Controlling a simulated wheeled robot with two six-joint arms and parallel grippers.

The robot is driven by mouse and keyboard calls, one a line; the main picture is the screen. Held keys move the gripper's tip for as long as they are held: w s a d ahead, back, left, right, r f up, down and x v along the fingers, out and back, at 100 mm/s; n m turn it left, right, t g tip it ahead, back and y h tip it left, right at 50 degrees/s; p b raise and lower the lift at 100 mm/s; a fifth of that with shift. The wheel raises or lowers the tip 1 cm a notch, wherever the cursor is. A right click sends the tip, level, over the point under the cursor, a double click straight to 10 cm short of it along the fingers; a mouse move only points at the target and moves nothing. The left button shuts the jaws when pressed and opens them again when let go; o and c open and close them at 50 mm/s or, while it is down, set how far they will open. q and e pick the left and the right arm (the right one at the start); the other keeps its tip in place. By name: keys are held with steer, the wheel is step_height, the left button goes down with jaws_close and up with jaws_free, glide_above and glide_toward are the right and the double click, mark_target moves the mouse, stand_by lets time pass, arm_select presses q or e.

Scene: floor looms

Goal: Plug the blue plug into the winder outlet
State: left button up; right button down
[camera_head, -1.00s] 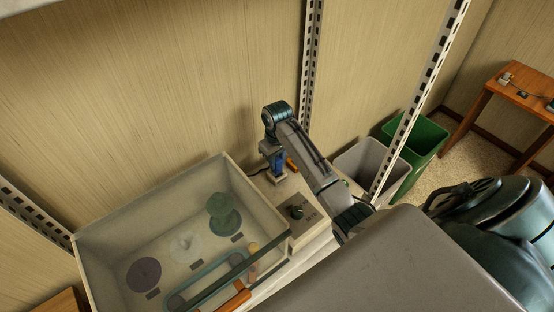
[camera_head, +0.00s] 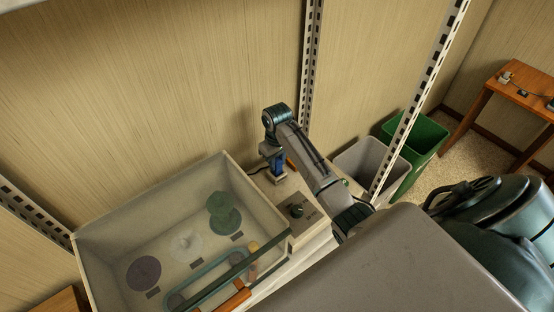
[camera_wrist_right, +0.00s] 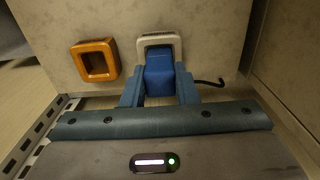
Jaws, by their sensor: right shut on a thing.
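The blue plug (camera_wrist_right: 160,78) is between the fingers of my right gripper (camera_wrist_right: 160,92), which is shut on it. In the wrist view the plug's far end meets the cream-framed outlet (camera_wrist_right: 159,40); how deep it sits in the frame I cannot tell. A dark cable (camera_wrist_right: 210,82) shows to the right of the plug. In the head view my right gripper (camera_head: 277,167) points down over the back of the pale winder box (camera_head: 312,218), with blue showing at its fingers. My left gripper is not in view.
An orange-framed outlet (camera_wrist_right: 95,61) is left of the cream one. A dark knob (camera_head: 296,211) stands on the box. A clear-walled bin (camera_head: 112,232) with spools is to the left. Metal uprights (camera_head: 311,60), grey and green bins (camera_head: 425,140) and a wooden table (camera_head: 510,95) stand around.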

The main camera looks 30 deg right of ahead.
mark_target(277, 160)
steer(key=shift+f, duration=1)
steer(key=c, duration=1.1)
jaws_free()
steer(key=shift+o, duration=0.2)
steer(key=shift+r, duration=0.1)
step_height(277, 160, up, 7)
steer(key=b, duration=0.3)
step_height(277, 160, up, 2)
steer(key=shift+r+p, duration=0.15)
steer(key=shift+p, duration=0.5)
steer(key=shift+r+p, duration=0.7)
steer(key=shift+p, duration=0.05)
steer(key=shift+f, duration=0.1)
